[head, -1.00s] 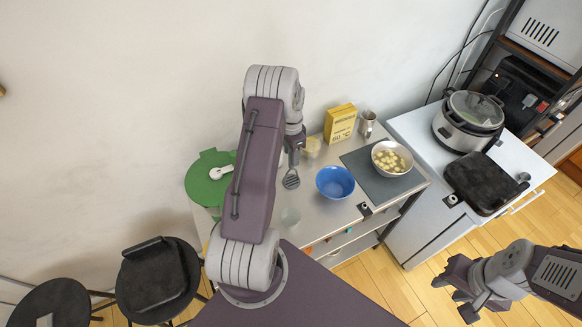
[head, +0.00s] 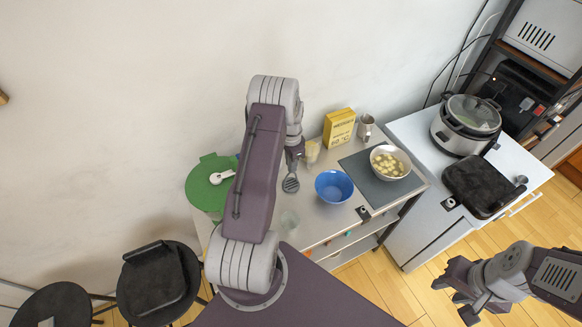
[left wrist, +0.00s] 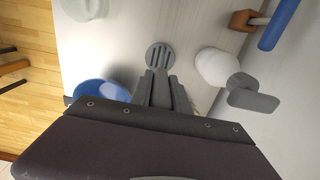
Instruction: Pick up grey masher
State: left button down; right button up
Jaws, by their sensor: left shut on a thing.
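The grey masher (head: 291,184) has a slotted round head that shows just below my left gripper (head: 293,160) in the head view. In the left wrist view its head (left wrist: 160,55) sticks out past the fingertips of my left gripper (left wrist: 163,92). That gripper is shut on the masher, and its handle is mostly hidden between the fingers. I cannot tell whether the head touches the counter. My right gripper (head: 456,296) is open and empty, over the floor at the lower right.
A blue bowl (head: 334,186) stands right of the masher. A clear glass (head: 289,220) stands in front, and a yellow box (head: 339,128) behind. A pan of food (head: 390,162) sits on the dark hob (head: 366,180).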

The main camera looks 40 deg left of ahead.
pick_arm(q)
jog(key=r, duration=0.1)
jog(key=r+b, duration=0.2)
jog(key=shift+w+d+r, duration=0.35)
jog(key=shift+d+r, duration=0.05)
jog(key=w+d+r+b, duration=0.2)
jog(key=w+d+r, duration=0.4)
jog(key=d, duration=0.2)
jog(key=shift+d+r, duration=0.35)
jog(key=shift+r, duration=0.05)
jog(key=c, duration=1.8)
grip_release()
grip_shut()
